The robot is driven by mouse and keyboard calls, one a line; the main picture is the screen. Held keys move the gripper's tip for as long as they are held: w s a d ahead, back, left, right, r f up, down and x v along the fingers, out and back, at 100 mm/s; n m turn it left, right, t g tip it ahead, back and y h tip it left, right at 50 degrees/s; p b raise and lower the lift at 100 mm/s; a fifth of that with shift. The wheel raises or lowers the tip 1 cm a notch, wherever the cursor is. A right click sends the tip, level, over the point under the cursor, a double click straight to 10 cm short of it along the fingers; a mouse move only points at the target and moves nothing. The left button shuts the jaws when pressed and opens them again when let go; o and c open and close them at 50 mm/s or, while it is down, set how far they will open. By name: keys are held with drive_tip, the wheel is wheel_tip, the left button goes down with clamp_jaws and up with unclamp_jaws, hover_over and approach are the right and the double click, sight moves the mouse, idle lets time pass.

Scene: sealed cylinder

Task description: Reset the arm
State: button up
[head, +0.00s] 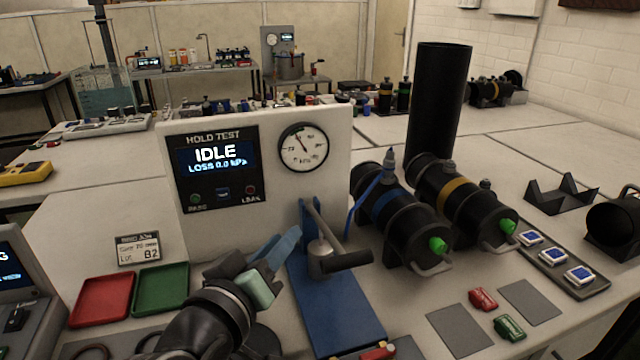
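My arm (205,325) reaches in from the bottom of the head view, left of centre. My gripper (278,248) points up and to the right, with blue finger parts and a pale green block-like part beside its grey wrist. It is in front of the hold test panel (240,225) and just left of the blue stand (325,295) with its black-handled lever (345,262). From this angle I cannot tell whether the fingers are apart, or whether they touch the stand. I see nothing clearly held.
Two black cylinders with green plugs, one blue-banded (395,212) and one yellow-banded (455,195), lie right of the stand. A red tray (102,295) and a green tray (162,288) are left. Red (482,298) and green (509,327) pieces lie at front right.

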wheel_tip(320, 180, up, 14)
drive_tip(key=s+d+m+t+y, duration=0.2)
drive_tip(key=t, duration=0.2)
drive_tip(key=s+d+r+m+t+y+p, duration=0.15)
drive_tip(key=s+r+t, duration=0.25)
drive_tip(key=s+r, duration=0.45)
drive_tip(key=s+d+r+t+y, duration=0.2)
drive_tip(key=s+r+t, duration=0.25)
drive_tip(key=r, duration=0.75)
wheel_tip(320, 180, up, 16)
drive_tip(key=p, duration=1.6)
drive_tip(key=shift+w+g+p, duration=0.2)
drive_tip(key=shift+g+p, duration=0.15)
drive_tip(key=shift+p, duration=0.05)
drive_tip(key=shift+h, duration=0.25)
